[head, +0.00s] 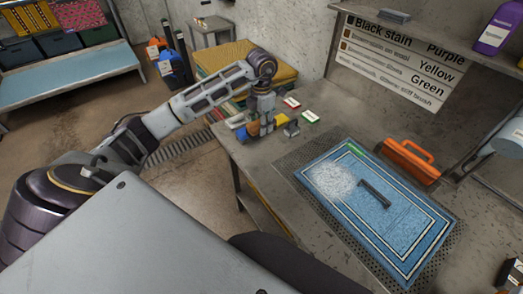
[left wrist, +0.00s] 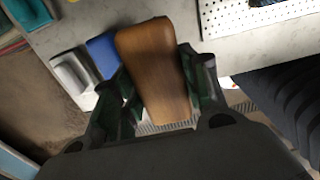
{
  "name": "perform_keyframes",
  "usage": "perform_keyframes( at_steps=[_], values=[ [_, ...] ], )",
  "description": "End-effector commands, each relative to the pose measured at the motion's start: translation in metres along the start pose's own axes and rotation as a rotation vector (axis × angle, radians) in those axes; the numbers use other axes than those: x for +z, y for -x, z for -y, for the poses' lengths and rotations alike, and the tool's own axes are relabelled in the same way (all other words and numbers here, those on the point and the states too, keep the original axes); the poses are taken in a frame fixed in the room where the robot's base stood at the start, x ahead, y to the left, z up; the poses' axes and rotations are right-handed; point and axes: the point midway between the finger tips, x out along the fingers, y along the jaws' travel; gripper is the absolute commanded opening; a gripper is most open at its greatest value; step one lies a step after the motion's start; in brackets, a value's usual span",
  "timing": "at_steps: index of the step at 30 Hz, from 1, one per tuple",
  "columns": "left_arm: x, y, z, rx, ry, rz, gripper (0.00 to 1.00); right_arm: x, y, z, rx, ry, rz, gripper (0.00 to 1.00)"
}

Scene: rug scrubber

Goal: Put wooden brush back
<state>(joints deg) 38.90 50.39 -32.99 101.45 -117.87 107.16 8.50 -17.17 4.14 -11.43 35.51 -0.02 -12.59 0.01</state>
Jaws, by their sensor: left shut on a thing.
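The wooden brush (left wrist: 153,62) is a brown wooden block with rounded edges in the left wrist view. My left gripper (left wrist: 160,95) is shut on it, with one green-lined finger on each side. In the head view the left gripper (head: 261,122) points down at the near left end of the workbench, and the wooden brush (head: 253,128) shows only partly between and beside the fingers. Whether it touches the bench I cannot tell. The brush's underside is hidden. My right gripper is not in view.
A blue block (left wrist: 103,52) and a white one (left wrist: 75,74) lie close beside the brush.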

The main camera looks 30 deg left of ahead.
Motion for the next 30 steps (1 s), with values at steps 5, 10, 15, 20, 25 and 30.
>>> perform_keyframes(
  at_steps=[5,10,15,20,25,30],
  values=[
    [0.0,0.0,0.0,0.0,0.001,0.0,0.23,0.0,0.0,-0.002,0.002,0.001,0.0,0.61],
    [0.0,-0.009,0.0,-0.001,0.002,0.0,0.23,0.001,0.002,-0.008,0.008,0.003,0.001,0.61],
    [0.0,-0.029,0.001,-0.002,0.002,-0.001,0.23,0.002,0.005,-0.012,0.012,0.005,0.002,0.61],
    [0.0,-0.05,0.0,-0.001,0.002,-0.001,0.23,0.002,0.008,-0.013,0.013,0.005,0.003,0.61],
    [0.0,-0.061,0.0,-0.001,0.002,0.001,0.23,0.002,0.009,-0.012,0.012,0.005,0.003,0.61],
    [0.001,-0.062,0.0,0.0,0.002,0.001,0.23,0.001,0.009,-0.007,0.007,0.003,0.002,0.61]
  ],
)
